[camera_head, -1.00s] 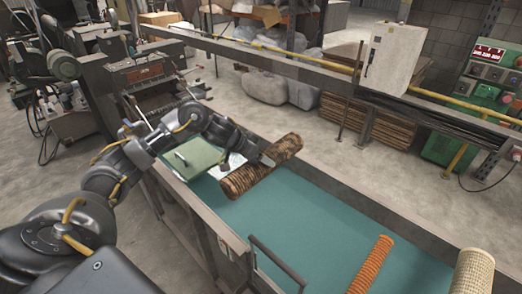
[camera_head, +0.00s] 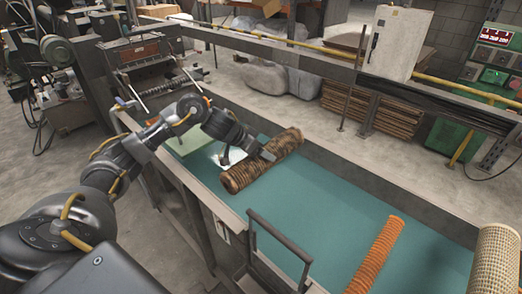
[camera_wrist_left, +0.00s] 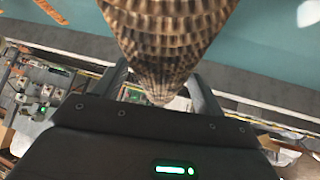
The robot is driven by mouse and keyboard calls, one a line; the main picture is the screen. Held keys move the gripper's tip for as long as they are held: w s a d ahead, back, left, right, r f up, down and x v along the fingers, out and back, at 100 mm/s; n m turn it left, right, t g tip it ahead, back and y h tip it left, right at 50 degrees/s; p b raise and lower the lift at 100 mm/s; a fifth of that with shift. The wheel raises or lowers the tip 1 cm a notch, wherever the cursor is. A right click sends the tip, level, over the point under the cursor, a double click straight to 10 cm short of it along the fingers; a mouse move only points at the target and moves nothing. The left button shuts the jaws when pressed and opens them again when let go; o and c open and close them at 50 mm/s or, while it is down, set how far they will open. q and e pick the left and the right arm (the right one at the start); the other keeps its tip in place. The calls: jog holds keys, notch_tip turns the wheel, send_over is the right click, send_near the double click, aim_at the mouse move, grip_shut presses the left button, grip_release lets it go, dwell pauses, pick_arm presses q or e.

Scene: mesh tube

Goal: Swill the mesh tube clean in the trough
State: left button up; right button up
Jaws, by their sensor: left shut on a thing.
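The mesh tube (camera_head: 258,165) is a brown, ribbed cylinder with darker mottling towards its far end. My right gripper is not in view.
A dark metal handle frame (camera_head: 280,240) rises at the trough's near rim. A pale green panel (camera_head: 190,140) lies at its left end. The middle of the trough is clear.

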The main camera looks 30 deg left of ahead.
pick_arm(q)
notch_tip(320, 180, down, 19)
jog(key=b, duration=0.8)
jog(key=shift+r, duration=0.2)
jog(key=shift+a, duration=0.1)
